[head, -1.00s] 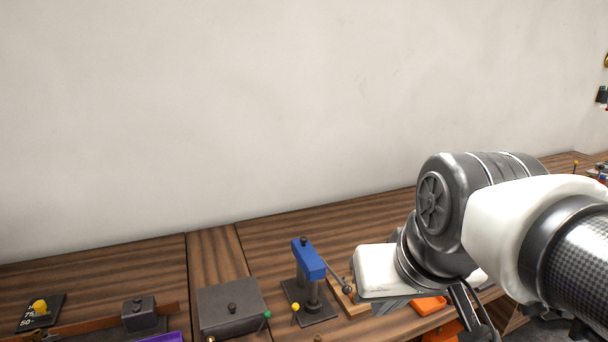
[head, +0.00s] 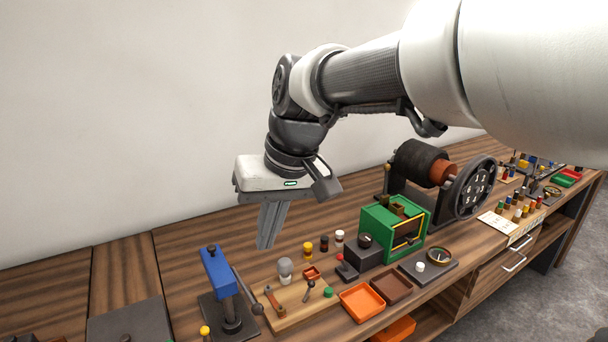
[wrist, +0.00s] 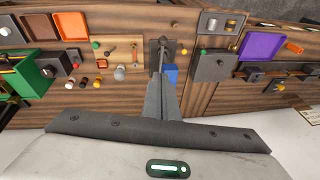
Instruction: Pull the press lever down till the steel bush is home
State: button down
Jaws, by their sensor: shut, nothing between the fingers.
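The press has a blue head (head: 217,272) on a dark column and base, at the lower left in the head view. Its dark lever (head: 247,294) slants down to the right of the head and ends in a round knob. The blue head also shows in the wrist view (wrist: 171,74), beside my fingers and partly hidden by them. My gripper (head: 266,246) is shut and empty, pointing down above the bench, behind and to the right of the press. It appears apart from the lever. I cannot pick out the steel bush.
A wooden board (head: 290,308) with small tools lies right of the press. Beyond are an orange tray (head: 362,302), a green frame (head: 381,233) and a large flywheel machine (head: 472,190). A grey lidded box (head: 130,322) stands to the left. Bare bench lies behind the press.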

jog(key=shift+s+d+f+b+x, duration=0.15)
jog(key=shift+s+x, duration=0.3)
jog(key=shift+x, duration=1.55)
jog(key=shift+s+d+f+b+x, duration=0.15)
jog(key=shift+s+x, duration=0.3)
jog(key=shift+x, duration=1.6)
jog(key=shift+s+d+f+b+x, duration=0.15)
jog(key=shift+s+x, duration=0.3)
jog(key=shift+x, duration=1.55)
